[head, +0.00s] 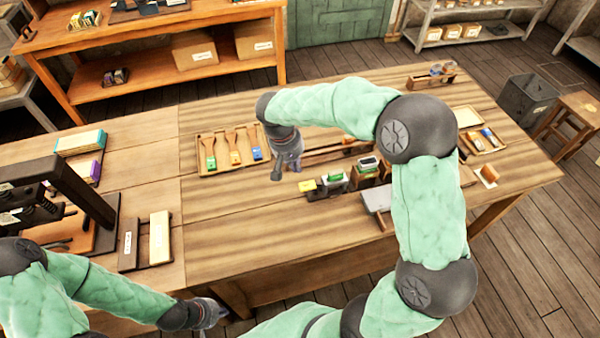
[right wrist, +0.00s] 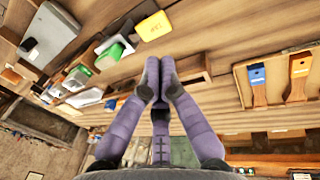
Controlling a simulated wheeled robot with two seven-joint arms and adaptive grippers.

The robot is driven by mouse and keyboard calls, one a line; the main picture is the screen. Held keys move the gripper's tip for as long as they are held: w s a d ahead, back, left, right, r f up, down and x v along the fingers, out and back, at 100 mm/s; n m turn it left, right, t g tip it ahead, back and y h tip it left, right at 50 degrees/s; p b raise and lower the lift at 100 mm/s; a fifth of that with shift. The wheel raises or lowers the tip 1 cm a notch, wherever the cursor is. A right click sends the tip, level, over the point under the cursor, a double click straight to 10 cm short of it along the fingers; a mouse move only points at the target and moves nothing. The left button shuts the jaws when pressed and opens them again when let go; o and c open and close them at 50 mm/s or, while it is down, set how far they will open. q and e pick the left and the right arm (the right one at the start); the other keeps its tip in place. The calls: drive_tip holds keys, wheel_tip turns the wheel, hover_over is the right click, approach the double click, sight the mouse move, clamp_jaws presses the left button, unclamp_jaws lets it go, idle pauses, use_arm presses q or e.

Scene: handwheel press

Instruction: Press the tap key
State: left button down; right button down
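I cannot pick out with certainty which thing is the tap key. A small yellow block (head: 308,186) and a green-topped block (head: 333,177) stand in a row on the table. In the right wrist view the yellow block (right wrist: 153,26) lies just beyond the fingertips, and the green-topped one (right wrist: 108,57) is to its left. My right gripper (head: 286,168) is above the table, left of this row; in its wrist view its fingers (right wrist: 160,68) are drawn together, with nothing seen between them. My left gripper (head: 212,312) is low at the table's front edge; its fingers are too small to judge.
A wooden tray with brushes (head: 202,170) lies left of my right gripper. A dark press (head: 62,185) stands at the left. A grey slab (head: 375,198) lies right of the row. The front middle of the table (head: 250,225) is clear.

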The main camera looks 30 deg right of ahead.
drive_tip(key=v, duration=0.4)
drive_tip(key=shift+a+p, duration=0.15)
drive_tip(key=shift+p, duration=0.15)
idle(0.5)
